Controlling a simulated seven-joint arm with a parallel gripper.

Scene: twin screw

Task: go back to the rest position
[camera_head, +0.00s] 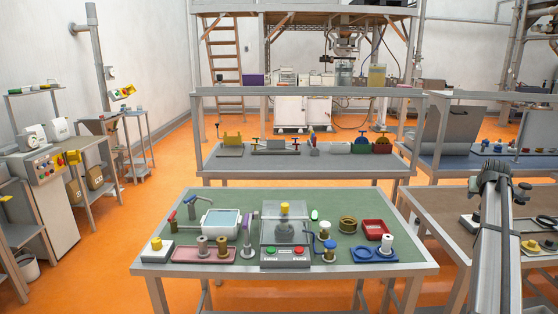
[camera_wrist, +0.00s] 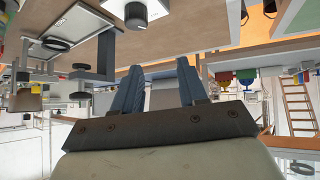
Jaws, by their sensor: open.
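My gripper (camera_wrist: 160,78) shows in the wrist view, with two blue-grey fingers standing apart and nothing between them. The wrist view is upside down, with tabletops along its top edge. In the head view my arm rises at the right edge, over the brown table (camera_head: 440,204); I cannot make out the gripper's fingers there.
A shelved bench (camera_head: 310,162) stands behind the green-topped table. A control cabinet (camera_head: 50,205) stands at the left. Orange floor (camera_head: 150,196) is free between the cabinet and the table. Several small items lie on the brown table beside my arm.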

